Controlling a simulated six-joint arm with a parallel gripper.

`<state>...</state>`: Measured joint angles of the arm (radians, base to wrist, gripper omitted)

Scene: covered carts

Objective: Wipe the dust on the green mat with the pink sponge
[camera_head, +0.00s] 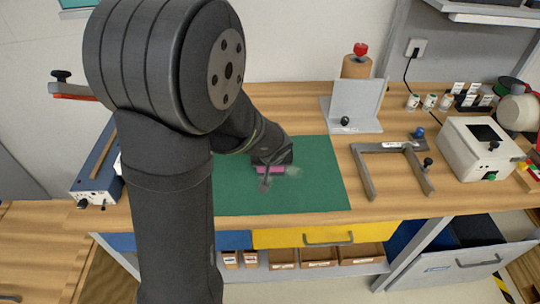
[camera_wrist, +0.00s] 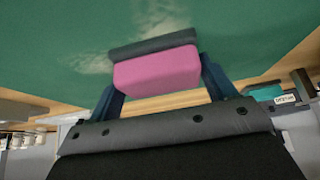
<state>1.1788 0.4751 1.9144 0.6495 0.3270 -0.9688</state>
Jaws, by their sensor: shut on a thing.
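The pink sponge (camera_wrist: 157,70) has a dark grey layer along one face. My gripper (camera_wrist: 160,84) is shut on it, with one dark finger at each side. In the head view my gripper (camera_head: 271,171) is over the middle of the green mat (camera_head: 315,194), and a strip of the sponge (camera_head: 270,169) shows under it. A pale dust smear (camera_head: 292,171) lies on the mat just right of the sponge. The wrist view shows pale dust (camera_wrist: 162,16) on the mat beyond the sponge and more at its left. Whether the sponge touches the mat cannot be told. My arm hides the mat's left part.
A grey U-shaped frame (camera_head: 366,174) lies right of the mat, with a white box device (camera_head: 478,150) farther right. A grey angled stand (camera_head: 353,104) is behind the mat. A blue-and-white instrument (camera_head: 98,170) stands at the left. Wooden tabletop is bare along the front edge.

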